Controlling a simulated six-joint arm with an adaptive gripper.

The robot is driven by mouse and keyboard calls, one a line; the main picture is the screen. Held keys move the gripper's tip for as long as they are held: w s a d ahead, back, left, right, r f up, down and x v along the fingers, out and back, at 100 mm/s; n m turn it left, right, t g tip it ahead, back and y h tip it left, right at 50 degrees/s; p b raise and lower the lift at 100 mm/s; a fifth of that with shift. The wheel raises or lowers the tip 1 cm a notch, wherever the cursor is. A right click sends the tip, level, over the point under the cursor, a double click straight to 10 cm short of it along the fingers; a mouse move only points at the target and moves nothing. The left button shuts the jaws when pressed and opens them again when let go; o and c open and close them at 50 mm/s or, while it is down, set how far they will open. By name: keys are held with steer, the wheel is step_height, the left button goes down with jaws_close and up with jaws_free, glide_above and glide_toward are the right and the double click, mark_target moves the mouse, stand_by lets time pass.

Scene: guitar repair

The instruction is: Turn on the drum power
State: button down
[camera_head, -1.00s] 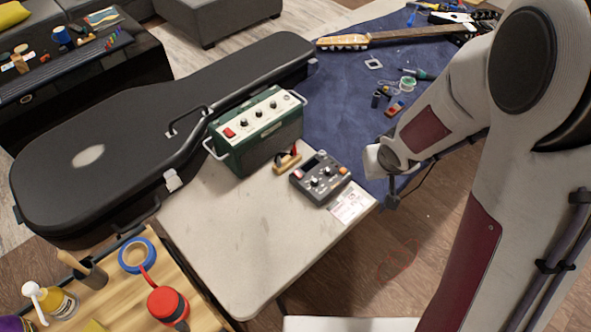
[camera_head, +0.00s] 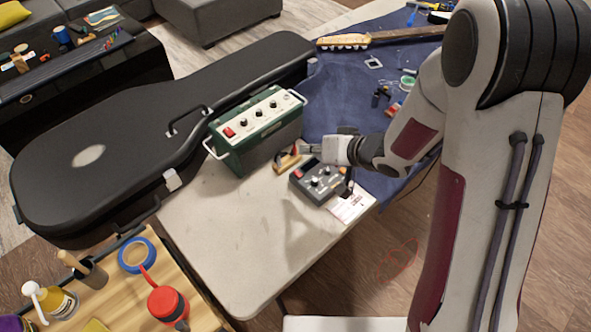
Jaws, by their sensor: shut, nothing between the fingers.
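A dark grey box with knobs and a small screen (camera_head: 318,184), which looks like a drum machine, lies on the pale table. Beside its upper left corner sits a small wooden-based lever switch (camera_head: 287,163) with a red and black part; which way the lever stands is hard to tell. My gripper (camera_head: 306,150) is shut and empty. It points left, just above the box's far edge and close to the right side of the lever switch. Whether it touches the switch cannot be told. My gripper hides part of the box's far edge.
A green amplifier (camera_head: 257,128) with a red switch and handles stands left of the lever switch. A black guitar case (camera_head: 140,145) lies behind it. A paper card (camera_head: 352,204) lies at the table's right edge. The table's front (camera_head: 232,270) is clear.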

mark_target(299, 173)
steer(key=shift+a+r+m+y, duration=0.4)
steer(key=shift+a+r, duration=0.25)
steer(key=shift+r, duration=0.05)
steer(key=shift+f, duration=0.2)
steer(key=shift+w+a+f, duration=0.15)
steer(key=shift+f, duration=1.25)
steer(key=shift+w+a+f, duration=0.2)
steer(key=shift+f, duration=1.2)
steer(key=shift+w+a+f, duration=0.15)
steer(key=shift+f, duration=1.25)
steer(key=shift+f, duration=0.7)
steer(key=shift+r, duration=0.15)
steer(key=shift+r, duration=0.55)
steer(key=shift+r, duration=0.2)
steer(key=shift+s+d+r, duration=0.15)
steer(key=shift+r, duration=1)
steer(key=shift+s+d+r, duration=0.15)
steer(key=shift+r, duration=1)
steer(key=shift+r, duration=0.1)
